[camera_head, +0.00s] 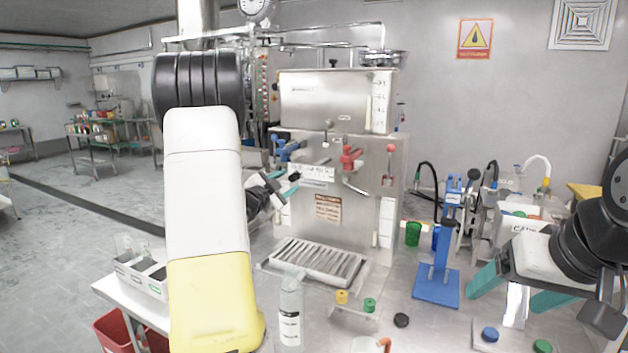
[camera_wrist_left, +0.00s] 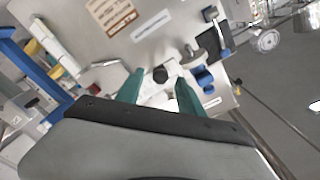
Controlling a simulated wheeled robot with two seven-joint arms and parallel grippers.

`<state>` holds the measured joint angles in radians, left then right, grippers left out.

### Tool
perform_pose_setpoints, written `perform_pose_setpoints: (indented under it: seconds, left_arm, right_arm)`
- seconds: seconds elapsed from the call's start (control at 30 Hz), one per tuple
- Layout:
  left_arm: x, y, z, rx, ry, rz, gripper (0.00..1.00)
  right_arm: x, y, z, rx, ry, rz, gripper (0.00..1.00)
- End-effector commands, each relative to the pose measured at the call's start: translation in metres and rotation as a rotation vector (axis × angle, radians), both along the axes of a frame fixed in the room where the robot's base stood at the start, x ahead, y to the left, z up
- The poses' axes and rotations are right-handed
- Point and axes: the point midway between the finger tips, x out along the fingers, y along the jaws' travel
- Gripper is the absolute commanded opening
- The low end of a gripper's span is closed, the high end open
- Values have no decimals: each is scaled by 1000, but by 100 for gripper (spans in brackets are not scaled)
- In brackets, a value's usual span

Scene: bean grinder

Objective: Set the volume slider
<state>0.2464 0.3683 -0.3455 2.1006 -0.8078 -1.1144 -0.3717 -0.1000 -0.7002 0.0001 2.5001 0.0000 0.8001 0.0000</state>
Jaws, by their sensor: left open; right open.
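The volume slider appears to be a small black knob (camera_head: 294,177) on a white labelled strip on the front of the steel grinder machine (camera_head: 345,215). In the left wrist view, the black knob (camera_wrist_left: 160,74) is near the gap between the teal fingertips of my left gripper (camera_wrist_left: 161,82). In the head view, my left gripper (camera_head: 282,183) is at the machine's front, close to the knob. It is open, and I cannot tell whether it touches the knob. My right gripper (camera_head: 517,290) is open above the table at the right, away from the machine.
A blue valve (camera_head: 284,151) and a red valve (camera_head: 350,158) sit above the strip. A drip tray (camera_head: 318,262) lies below. A bottle (camera_head: 290,310) stands in front of it. A blue stand (camera_head: 436,285) and a green cup (camera_head: 413,234) are to the right.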

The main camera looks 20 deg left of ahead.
Motion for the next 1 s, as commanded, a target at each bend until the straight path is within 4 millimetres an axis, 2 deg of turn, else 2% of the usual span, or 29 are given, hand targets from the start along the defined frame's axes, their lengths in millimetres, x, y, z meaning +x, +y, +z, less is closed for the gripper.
perform_pose_setpoints:
  seconds: [0.1, 0.23, 0.57, 0.6, 0.8, 0.83, 1.0]
  left_arm:
    - [19, -3, 0, 0, -1, -1, 45]
    - [32, -5, 0, 0, 0, 0, 45]
    - [38, -6, 0, -2, 0, 1, 45]
    - [38, -6, 0, -2, 0, 1, 43]
    - [38, -6, 0, -2, 0, 1, 4]
    - [38, -6, 0, -2, 0, 1, 0]
    - [38, -6, 0, -2, 2, 1, 0]
  right_arm:
    - [0, 0, 0, 0, 0, 0, 78]
    - [0, 0, 0, 0, 0, 0, 78]
    - [0, 0, 0, 0, 0, 0, 78]
    - [0, 0, 0, 0, 0, 0, 78]
    - [0, 0, 0, 0, 0, 0, 78]
    - [0, 0, 0, 0, 0, 0, 78]
    - [0, 0, 0, 0, 0, 0, 78]
